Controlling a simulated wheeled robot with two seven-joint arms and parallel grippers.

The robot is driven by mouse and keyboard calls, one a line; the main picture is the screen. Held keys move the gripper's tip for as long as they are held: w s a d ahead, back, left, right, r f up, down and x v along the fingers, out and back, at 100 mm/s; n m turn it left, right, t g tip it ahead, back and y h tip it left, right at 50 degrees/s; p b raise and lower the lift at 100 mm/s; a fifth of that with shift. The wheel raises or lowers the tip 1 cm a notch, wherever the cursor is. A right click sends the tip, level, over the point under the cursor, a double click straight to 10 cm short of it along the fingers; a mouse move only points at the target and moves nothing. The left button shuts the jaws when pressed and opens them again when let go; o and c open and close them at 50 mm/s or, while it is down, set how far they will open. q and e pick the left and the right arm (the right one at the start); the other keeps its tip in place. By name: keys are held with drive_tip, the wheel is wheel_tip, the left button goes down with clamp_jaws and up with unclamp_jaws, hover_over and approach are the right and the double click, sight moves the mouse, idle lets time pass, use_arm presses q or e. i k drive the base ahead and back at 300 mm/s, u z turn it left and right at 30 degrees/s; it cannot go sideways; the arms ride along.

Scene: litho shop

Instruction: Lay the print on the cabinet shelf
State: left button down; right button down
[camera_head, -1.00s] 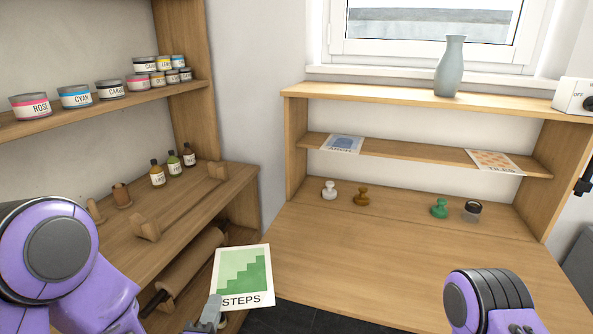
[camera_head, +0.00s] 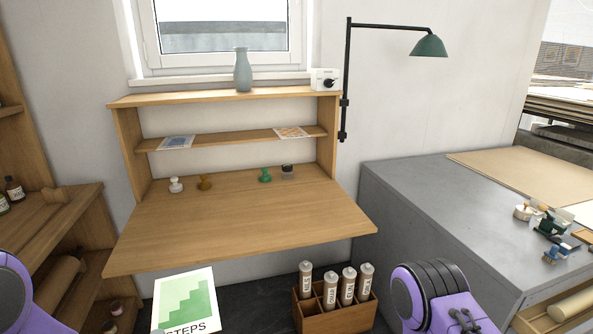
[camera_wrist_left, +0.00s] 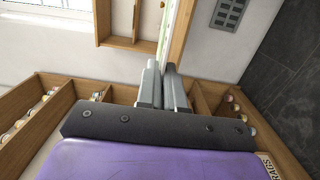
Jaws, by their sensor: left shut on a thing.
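The print (camera_head: 185,300), a white sheet with green steps and the word STEPS, stands near the bottom of the head view, left of centre. My left gripper (camera_wrist_left: 162,85) is shut on the print, which shows edge-on in the left wrist view (camera_wrist_left: 168,35). The cabinet shelf (camera_head: 225,139) is the thin board inside the wooden cabinet below the window. A blue print (camera_head: 177,142) lies at its left and an orange-patterned print (camera_head: 291,132) at its right, with bare board between. The held print is in front of and below the cabinet. My right gripper is out of frame; only its arm shows.
The cabinet's fold-down desk (camera_head: 240,225) juts out below the shelf, with several stamp handles at its back. A box of tubes (camera_head: 335,314) stands on the floor. A grey counter (camera_head: 430,205) is at the right.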

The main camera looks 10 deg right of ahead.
sight(235, 137)
drive_tip(key=u, duration=1.4)
drive_tip(key=k, duration=0.15)
drive_tip(key=z, duration=2.6)
drive_tip(key=i, duration=1.7)
drive_tip(key=u, duration=0.75)
